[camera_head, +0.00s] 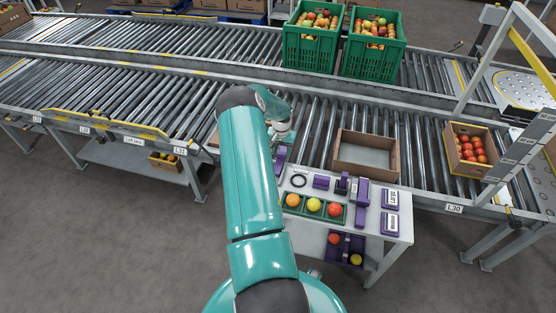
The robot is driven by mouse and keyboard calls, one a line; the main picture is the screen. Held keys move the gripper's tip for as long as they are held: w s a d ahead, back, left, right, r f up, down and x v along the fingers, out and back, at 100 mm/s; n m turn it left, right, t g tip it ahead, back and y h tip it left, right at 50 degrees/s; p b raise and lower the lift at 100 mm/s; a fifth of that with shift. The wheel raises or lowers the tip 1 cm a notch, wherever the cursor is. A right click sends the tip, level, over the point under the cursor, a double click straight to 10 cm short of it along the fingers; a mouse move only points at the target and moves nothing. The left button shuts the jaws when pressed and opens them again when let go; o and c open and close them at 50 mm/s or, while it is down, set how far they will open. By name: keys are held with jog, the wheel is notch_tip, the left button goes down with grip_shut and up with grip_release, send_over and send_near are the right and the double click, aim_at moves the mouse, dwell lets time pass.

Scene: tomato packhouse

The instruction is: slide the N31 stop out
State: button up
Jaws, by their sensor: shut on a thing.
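My teal arm reaches to the near edge of the roller conveyor, and my gripper (282,146) is at its far end, partly hidden by my own wrist. It is shut on a purple piece (280,160) at the conveyor's edge, just left of the small white table. Only part of this piece shows, and I cannot read an N31 mark on it or anywhere else. I cannot tell how far the piece sits in the conveyor frame.
Green crates (309,52) stand farther back. A tomato box (452,166) is at right.

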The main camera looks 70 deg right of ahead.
jog(key=shift+o, duration=0.2)
jog(key=shift+w+d+r, duration=0.1)
jog(key=shift+w+d, duration=0.1)
jog(key=shift+d, duration=1.35)
jog(key=shift+c, duration=0.2)
jog(key=o, duration=1.4)
jog(key=shift+d, duration=0.1)
jog(key=shift+a+r, duration=0.1)
jog(key=shift+a, duration=0.1)
notch_tip(320, 180, up, 14)
jog(key=shift+f, duration=0.2)
jog(key=shift+w, duration=0.1)
